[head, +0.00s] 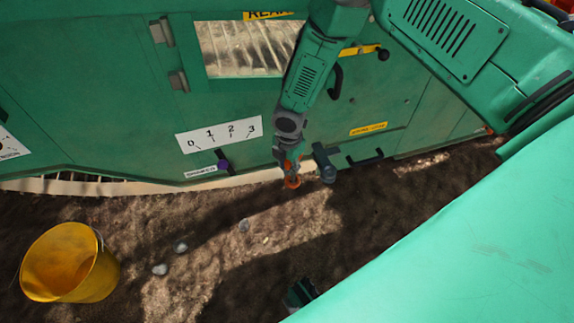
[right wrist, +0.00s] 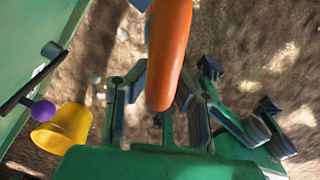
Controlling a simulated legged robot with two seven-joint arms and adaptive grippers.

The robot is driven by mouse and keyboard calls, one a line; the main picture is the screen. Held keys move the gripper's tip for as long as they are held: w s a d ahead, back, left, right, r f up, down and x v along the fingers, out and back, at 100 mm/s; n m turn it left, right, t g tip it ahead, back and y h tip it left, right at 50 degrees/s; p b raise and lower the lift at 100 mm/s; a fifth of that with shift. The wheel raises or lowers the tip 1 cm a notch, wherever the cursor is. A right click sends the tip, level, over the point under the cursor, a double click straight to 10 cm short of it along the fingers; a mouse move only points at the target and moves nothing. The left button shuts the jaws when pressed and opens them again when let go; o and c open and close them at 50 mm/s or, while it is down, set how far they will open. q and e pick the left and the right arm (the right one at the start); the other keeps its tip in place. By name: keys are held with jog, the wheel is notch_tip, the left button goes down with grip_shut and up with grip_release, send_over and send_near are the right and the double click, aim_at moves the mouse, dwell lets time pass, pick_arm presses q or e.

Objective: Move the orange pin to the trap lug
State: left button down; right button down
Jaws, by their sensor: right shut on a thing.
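My right gripper (head: 291,172) hangs in front of the green machine panel, near its lower edge. In the right wrist view the pin (right wrist: 168,55) is a long orange rod running down between the fingers (right wrist: 160,100). A grey cylindrical part (head: 325,163) is just right of the gripper, below a yellow label (head: 368,129) too small to read; I cannot tell whether it is the trap lug.
A yellow bucket (head: 70,263) stands on the soil at lower left. A black handle (head: 365,158) and a purple pointer (head: 222,165) under a 0 to 3 scale (head: 219,134) stick out from the panel. Small stones lie on the otherwise open soil.

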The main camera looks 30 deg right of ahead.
jog(key=shift+r+p, duration=0.65)
jog(key=shift+r, duration=0.35)
jog(key=shift+w, duration=0.1)
jog(key=shift+r+p, duration=0.25)
jog(key=shift+p, duration=0.05)
